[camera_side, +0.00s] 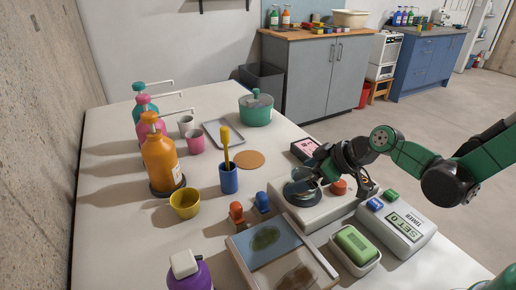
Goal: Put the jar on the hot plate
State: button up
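The hot plate (286,208) is a white box with a dark round heating disc on top and a red knob at its right. My gripper (314,176) reaches in from the right, low over the disc. A small greyish, glassy shape, seemingly the jar (300,174), shows at the fingertips above the disc. It looks upright, but its outline is partly hidden by the gripper. I cannot tell whether it touches the disc or whether the fingers are closed on it.
A white timer (398,232), a green sponge in a dish (356,249) and a framed tray (245,243) crowd the hot plate's front. Orange and blue small figures (237,212) stand left. A blue cup (229,180), pump bottles (161,163) and green pot (256,110) stand farther off.

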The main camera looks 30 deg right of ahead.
jog(key=shift+s+d+r, duration=0.15)
jog(key=shift+s+r, duration=0.05)
jog(key=shift+r, duration=0.25)
jog(key=s+d+r+m+h, duration=0.4)
jog(key=s+r+m, duration=0.1)
jog(key=s, duration=0.3)
jog(key=shift+s+r+m+g, duration=0.15)
jog(key=shift+r+m+g, duration=0.2)
jog(key=shift+r, duration=0.2)
dwell(0.4)
dwell(1.0)
